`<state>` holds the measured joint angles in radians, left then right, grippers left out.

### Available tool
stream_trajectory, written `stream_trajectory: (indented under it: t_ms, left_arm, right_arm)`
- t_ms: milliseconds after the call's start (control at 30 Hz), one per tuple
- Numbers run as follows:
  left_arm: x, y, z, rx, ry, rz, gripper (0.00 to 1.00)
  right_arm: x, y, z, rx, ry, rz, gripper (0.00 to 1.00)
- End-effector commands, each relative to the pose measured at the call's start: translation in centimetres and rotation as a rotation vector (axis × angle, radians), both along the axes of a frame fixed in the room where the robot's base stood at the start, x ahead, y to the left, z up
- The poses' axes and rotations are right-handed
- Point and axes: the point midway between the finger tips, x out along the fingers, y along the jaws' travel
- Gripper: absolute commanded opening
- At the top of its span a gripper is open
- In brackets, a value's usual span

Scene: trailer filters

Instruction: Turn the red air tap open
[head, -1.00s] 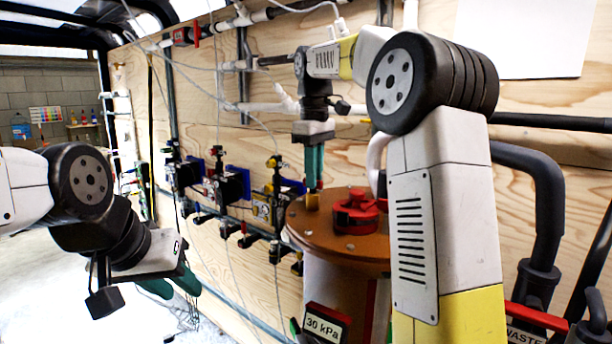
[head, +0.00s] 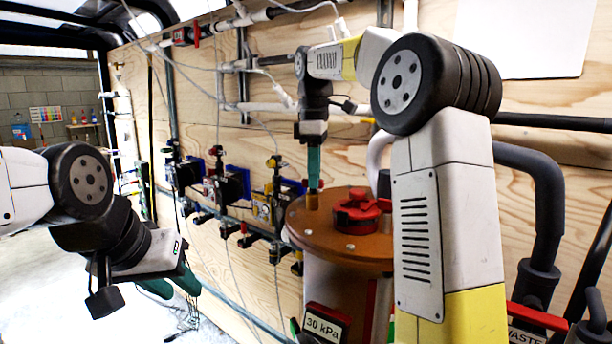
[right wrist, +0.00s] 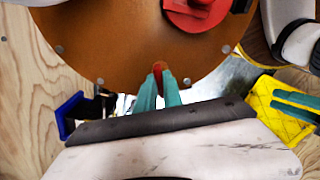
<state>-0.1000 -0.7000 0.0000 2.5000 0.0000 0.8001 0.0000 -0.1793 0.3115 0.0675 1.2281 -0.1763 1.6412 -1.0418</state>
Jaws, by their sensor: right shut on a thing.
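A small red tap handle (right wrist: 158,70) shows between my right fingertips in the right wrist view, at the rim of a round orange-brown lid (right wrist: 110,35). In the head view, my right gripper (head: 314,186) points straight down at the lid's left rim. It is shut on the tap, with a brass-coloured part (head: 312,201) under the fingertips. The fingers hide most of the handle. My right gripper also shows in the right wrist view (right wrist: 158,84). My left gripper (head: 172,287) hangs at lower left, its teal fingers apart and empty.
A larger red knob (head: 358,208) sits on the lid (head: 345,248) beside the gripper. Several small valves (head: 232,187) line the plywood wall to the left. A 30 kPa sign (head: 324,325) is below the lid. Dark pipes stand at right.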

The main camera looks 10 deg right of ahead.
Motion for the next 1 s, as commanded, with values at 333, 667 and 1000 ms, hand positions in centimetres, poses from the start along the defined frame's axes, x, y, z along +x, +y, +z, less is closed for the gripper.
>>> stream_trajectory:
  t_ms: [333,667,1000]
  left_arm:
    - [0.0,0.0,0.0,0.0,0.0,0.0,0.33]
    - [0.0,0.0,0.0,0.0,0.0,0.0,0.33]
    - [0.0,0.0,0.0,0.0,0.0,0.0,0.33]
  right_arm:
    - [0.13,-0.08,0.01,0.0,-0.001,0.327,0.0]
    - [0.25,-0.05,0.03,0.0,-0.002,0.641,0.0]
    - [0.33,0.03,0.05,0.0,-0.002,0.937,0.0]
